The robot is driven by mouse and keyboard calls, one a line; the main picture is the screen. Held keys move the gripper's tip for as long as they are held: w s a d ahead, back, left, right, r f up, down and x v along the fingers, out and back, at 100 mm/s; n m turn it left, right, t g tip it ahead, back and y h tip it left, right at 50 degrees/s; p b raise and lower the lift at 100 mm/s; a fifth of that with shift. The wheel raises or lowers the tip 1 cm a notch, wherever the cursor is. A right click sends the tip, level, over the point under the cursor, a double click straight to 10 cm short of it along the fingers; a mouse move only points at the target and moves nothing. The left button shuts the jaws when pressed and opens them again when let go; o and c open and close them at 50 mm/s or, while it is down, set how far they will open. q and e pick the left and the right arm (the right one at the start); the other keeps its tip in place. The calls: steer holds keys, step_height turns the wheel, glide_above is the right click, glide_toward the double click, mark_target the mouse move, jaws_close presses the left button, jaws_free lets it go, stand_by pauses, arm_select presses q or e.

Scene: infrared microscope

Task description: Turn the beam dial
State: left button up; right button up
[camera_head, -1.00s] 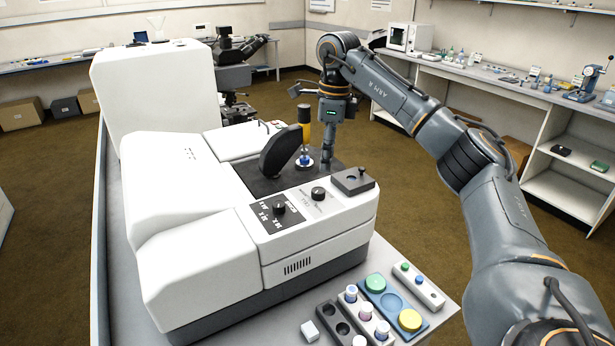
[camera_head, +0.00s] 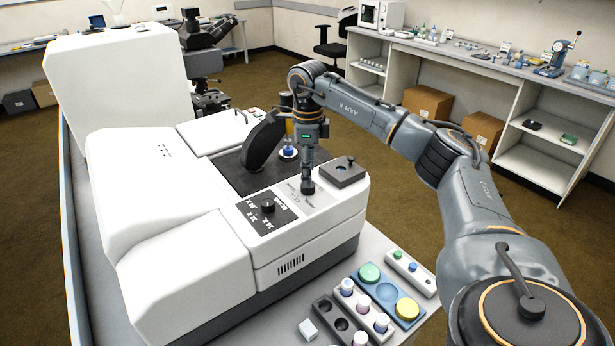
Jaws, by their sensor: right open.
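The white infrared microscope (camera_head: 130,180) stands on the table with a control panel at its front. A black knob (camera_head: 267,206) sits on the dark label plate (camera_head: 250,216). A second knob, on the lighter label plate (camera_head: 320,201) to its right, is hidden behind my right gripper's fingertips; which knob is the beam dial I cannot read. My right gripper (camera_head: 308,187) points straight down with its fingers at this second knob. It is open; whether it touches the knob is not clear. My left gripper is not in view.
A grey block with a small black knob (camera_head: 346,172) stands close right of my right gripper. Trays with vials and coloured discs (camera_head: 369,273) lie in front of the microscope.

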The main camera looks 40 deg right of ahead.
step_height(320, 180, down, 2)
steer(key=shift+s+f, duration=0.1)
steer(key=shift+f, duration=0.5)
steer(key=c, duration=1.2)
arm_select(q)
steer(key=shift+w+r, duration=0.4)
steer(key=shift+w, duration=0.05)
arm_select(e)
steer(key=shift+o, duration=0.2)
steer(key=n+p, duration=0.1)
steer(key=n, duration=0.1)
steer(key=shift+n, duration=0.4)
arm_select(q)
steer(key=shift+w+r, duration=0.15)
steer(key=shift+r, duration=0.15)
arm_select(e)
steer(key=shift+n, duration=1.6)
